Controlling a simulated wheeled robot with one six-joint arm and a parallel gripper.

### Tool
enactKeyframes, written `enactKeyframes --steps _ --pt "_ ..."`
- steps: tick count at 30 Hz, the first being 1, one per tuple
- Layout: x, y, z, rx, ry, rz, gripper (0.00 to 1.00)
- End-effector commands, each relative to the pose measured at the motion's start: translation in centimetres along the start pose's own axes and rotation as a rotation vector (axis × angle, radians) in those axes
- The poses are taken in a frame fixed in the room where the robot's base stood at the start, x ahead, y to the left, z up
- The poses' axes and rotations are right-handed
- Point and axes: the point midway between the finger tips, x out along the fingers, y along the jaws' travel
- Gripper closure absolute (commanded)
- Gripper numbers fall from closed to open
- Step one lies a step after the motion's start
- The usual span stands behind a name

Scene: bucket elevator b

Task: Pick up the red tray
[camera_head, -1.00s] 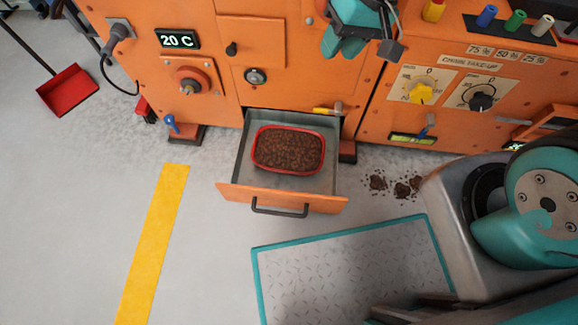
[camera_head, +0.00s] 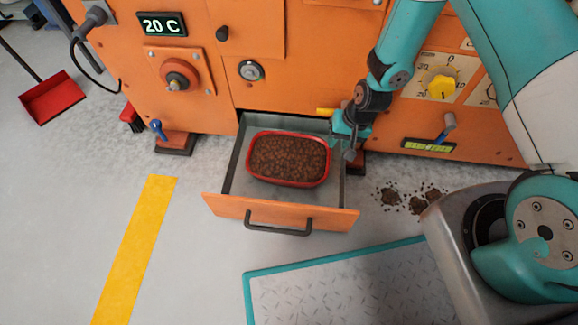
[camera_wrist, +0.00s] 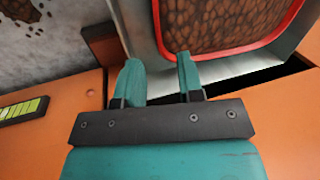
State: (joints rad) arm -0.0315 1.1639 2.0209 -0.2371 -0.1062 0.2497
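The red tray (camera_head: 290,183) is full of brown pellets and sits inside the open drawer (camera_head: 234,203) of the orange machine. It also shows at the top of the wrist view, with its red rim (camera_wrist: 228,50) close ahead of my fingers. My gripper (camera_head: 347,135) is at the drawer's back right corner, to the right of the tray. In the wrist view my gripper (camera_wrist: 158,80) has its two teal fingers apart with nothing between them. The right finger is near the tray's rim; I cannot tell whether they touch.
The orange machine (camera_head: 300,65) stands right behind the drawer. Spilled pellets (camera_head: 392,197) lie on the floor to the right. A red dustpan (camera_head: 52,97) lies at the left.

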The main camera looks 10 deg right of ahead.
Motion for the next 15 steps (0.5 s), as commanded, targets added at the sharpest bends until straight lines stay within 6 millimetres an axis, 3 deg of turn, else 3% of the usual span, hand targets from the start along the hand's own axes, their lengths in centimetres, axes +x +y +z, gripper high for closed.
enactKeyframes --steps 1,3,15 --pt "1.7 0.1 0.0 -0.001 -0.001 0.0 0.65" --pt "2.8 0.1 0.1 -0.002 -0.002 0.0 0.65" --pt "6.0 0.0 0.1 -0.002 -0.001 0.0 0.65"
